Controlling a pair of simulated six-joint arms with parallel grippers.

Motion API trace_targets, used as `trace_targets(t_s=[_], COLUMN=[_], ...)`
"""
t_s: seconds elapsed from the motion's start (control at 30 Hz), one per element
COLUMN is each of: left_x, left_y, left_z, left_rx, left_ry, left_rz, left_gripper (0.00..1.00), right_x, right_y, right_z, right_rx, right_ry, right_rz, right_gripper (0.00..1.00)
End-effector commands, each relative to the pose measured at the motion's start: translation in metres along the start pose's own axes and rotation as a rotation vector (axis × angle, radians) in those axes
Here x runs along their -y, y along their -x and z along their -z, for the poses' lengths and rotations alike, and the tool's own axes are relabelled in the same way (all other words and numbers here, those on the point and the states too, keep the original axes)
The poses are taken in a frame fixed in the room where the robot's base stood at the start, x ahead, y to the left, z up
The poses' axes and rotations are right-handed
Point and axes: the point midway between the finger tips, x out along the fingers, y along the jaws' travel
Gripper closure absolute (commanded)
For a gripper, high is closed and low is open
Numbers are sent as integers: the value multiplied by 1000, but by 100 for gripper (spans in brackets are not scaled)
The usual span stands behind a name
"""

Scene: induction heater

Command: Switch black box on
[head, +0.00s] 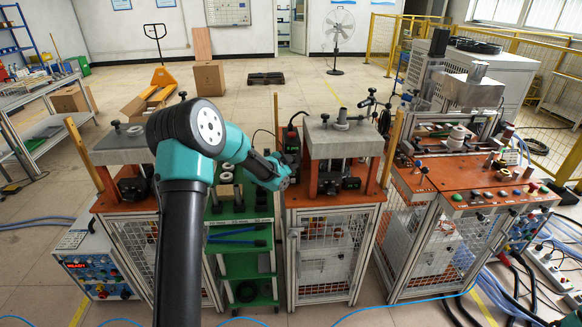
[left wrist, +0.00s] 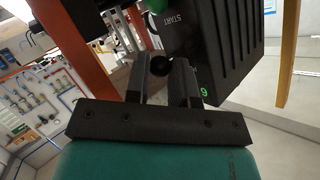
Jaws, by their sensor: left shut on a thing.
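The black box (head: 292,141) stands upright on the orange top of the middle workstation in the head view. In the left wrist view its ribbed black case (left wrist: 228,45) fills the upper right, with a START label and part of a green button (left wrist: 157,5). My left gripper (left wrist: 165,72) is shut on a small round black knob (left wrist: 162,66) beside the box's face. In the head view my left gripper (head: 278,160) is at the front of the box, and its fingertips are hard to make out. My right gripper is not in view.
A press-like fixture (head: 342,140) stands close to the right of the box. A green shelf cart (head: 240,262) is below left. Another workstation with buttons (head: 480,185) stands at the right. An orange post (left wrist: 92,45) is left of the fingers in the wrist view.

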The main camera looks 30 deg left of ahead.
Motion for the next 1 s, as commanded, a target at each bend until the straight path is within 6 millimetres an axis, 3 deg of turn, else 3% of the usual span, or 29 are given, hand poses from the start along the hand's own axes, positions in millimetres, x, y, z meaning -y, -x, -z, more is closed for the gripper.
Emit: trace_targets(t_s=[1.0], left_x=[12], left_y=[2], left_z=[10], left_rx=[156], left_ry=[216], left_rz=[-201], left_gripper=[100], right_x=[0], right_y=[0], right_z=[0], right_rx=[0], right_ry=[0], right_rz=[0], right_gripper=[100])
